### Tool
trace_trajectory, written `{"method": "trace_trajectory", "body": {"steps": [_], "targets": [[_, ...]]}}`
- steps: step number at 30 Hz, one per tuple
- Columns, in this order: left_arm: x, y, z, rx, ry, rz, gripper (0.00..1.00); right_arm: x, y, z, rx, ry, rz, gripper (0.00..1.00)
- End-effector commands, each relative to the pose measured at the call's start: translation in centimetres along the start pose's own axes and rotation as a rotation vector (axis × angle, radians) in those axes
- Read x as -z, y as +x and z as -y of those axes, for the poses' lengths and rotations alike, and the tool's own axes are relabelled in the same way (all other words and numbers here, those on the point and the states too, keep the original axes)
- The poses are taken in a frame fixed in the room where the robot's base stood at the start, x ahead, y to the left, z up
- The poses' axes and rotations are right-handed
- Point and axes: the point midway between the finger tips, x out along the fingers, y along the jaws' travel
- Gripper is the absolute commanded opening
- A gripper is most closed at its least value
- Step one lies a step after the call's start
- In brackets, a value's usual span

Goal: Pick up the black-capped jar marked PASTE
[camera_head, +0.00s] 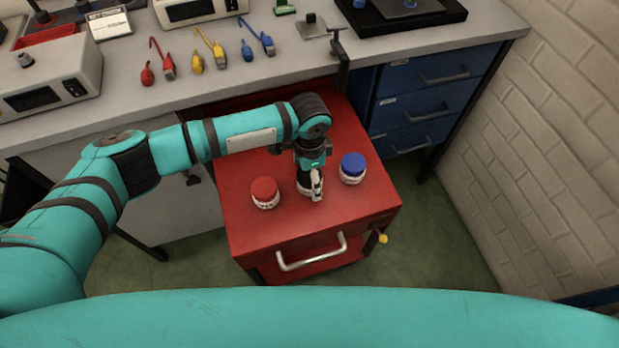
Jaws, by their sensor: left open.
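A jar (301,187) with a dark top and a pale body stands on the red cabinet top. It is mostly hidden by my left gripper, and I cannot read any label on it. A red-capped jar (265,192) stands to its left and a blue-capped jar (352,168) to its right. My left gripper (316,190) points down over the dark-topped jar, between the other two jars. It is open. I cannot tell whether its fingers are around the jar or just in front of it. My right gripper is not in view.
The red cabinet (240,232) has bare top around the jars and a front handle (312,252). The grey workbench (210,85) behind carries instruments and coloured leads (205,52). Blue drawers (425,100) and a brick wall (540,150) lie to the right.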

Motion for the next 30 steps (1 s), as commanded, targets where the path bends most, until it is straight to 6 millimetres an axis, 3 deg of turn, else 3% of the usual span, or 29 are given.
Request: {"method": "trace_trajectory", "body": {"steps": [4,11,26,30], "targets": [[-0.02,1.47,-0.09,-0.001,0.000,0.001,0.87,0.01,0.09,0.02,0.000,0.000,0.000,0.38],[-0.01,1.61,-0.07,0.000,0.001,-0.001,0.87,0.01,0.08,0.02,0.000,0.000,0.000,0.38],[-0.02,1.56,-0.04,0.000,0.000,0.000,0.25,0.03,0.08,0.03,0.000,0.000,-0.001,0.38],[0.00,1.53,-0.03,0.000,0.000,-0.001,0.25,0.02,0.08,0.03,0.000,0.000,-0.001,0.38]]}}
